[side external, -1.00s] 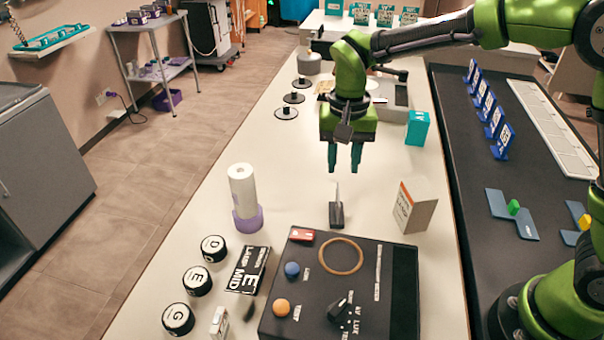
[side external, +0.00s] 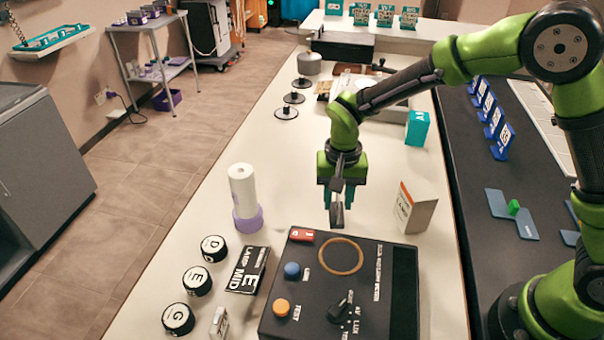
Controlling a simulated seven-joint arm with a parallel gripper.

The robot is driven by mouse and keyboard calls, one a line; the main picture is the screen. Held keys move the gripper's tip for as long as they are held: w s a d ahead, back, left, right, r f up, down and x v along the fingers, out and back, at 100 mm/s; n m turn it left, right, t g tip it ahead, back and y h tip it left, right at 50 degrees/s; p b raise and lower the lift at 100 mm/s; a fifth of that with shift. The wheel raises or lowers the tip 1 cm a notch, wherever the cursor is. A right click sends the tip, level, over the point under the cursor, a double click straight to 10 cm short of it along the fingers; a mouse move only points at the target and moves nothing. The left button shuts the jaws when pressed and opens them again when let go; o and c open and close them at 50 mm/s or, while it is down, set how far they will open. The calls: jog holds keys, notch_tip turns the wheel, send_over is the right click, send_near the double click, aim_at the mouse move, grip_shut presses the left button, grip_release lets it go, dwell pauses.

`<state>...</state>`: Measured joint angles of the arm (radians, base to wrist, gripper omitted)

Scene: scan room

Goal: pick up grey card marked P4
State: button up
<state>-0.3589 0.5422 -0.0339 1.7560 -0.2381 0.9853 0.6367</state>
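A small dark stand (side external: 337,216) is on the white bench behind the black test box. The thin card that stood upright in it, seen nearly edge-on, is now mostly hidden by my gripper, and no P4 mark can be read. My gripper (side external: 339,196) points straight down over the stand, with its teal fingertips apart on either side of the card's place. It looks open, and I cannot see whether a finger touches the card.
The black box (side external: 400,290) with knobs and a ring is just in front. A white folded card (side external: 415,207) stands to the right, a white roll in a purple holder (side external: 246,222) to the left. Round lettered pots (side external: 197,281) stand front left.

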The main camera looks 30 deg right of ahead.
grip_shut()
